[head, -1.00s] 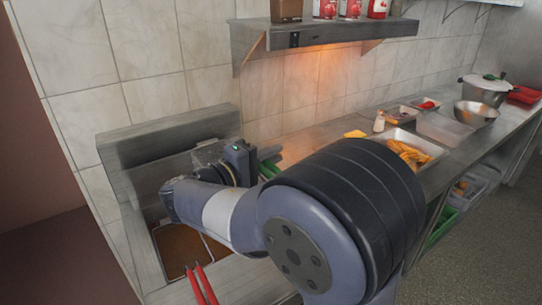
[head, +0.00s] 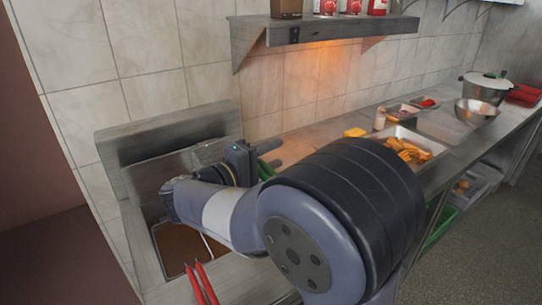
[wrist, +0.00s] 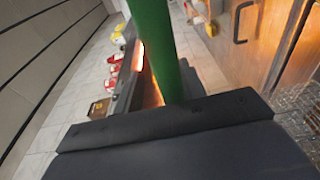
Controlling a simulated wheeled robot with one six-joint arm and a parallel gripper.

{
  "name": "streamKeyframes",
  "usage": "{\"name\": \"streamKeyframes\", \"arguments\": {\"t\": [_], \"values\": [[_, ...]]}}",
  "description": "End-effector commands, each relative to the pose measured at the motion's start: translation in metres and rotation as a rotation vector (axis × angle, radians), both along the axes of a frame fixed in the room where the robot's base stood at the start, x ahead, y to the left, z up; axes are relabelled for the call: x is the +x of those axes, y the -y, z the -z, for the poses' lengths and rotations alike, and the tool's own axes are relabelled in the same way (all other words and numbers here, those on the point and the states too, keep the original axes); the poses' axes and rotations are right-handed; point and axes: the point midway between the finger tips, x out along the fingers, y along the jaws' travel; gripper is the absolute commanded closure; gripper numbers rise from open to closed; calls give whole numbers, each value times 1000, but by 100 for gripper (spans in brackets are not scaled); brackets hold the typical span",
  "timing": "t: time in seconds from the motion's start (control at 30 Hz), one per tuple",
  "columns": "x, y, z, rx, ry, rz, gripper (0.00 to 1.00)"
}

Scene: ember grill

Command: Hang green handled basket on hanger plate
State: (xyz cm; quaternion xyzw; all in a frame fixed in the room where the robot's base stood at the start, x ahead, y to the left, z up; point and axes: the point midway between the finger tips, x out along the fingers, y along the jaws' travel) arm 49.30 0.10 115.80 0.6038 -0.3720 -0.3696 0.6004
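The green handle (wrist: 155,45) of the basket runs up out of my gripper in the wrist view. A short piece of the green handle (head: 266,171) also shows beside my gripper (head: 270,157) in the head view. My gripper appears shut on this handle. The wire basket (head: 208,152) is mostly hidden behind my wrist, in front of the fryer's back. The hanger plate (head: 160,172) appears to be the upright metal panel behind the fryer. I cannot tell whether the basket touches it.
Brown oil fills the fryer vat (head: 180,250) below my arm. Red handles (head: 201,284) stick out over its front edge. A heated shelf (head: 325,30) hangs on the wall. A food tray (head: 412,142) and a pot (head: 484,88) stand on the counter at right.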

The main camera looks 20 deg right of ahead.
Motion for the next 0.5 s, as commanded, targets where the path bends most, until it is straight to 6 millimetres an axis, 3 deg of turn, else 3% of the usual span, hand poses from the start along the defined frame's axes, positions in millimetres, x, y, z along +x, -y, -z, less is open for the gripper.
{"name": "streamKeyframes", "arguments": {"t": [0.27,0.5], "values": [[-2,-5,1,-1,-2,-2,62],[-19,-40,2,0,-1,-6,62]]}}
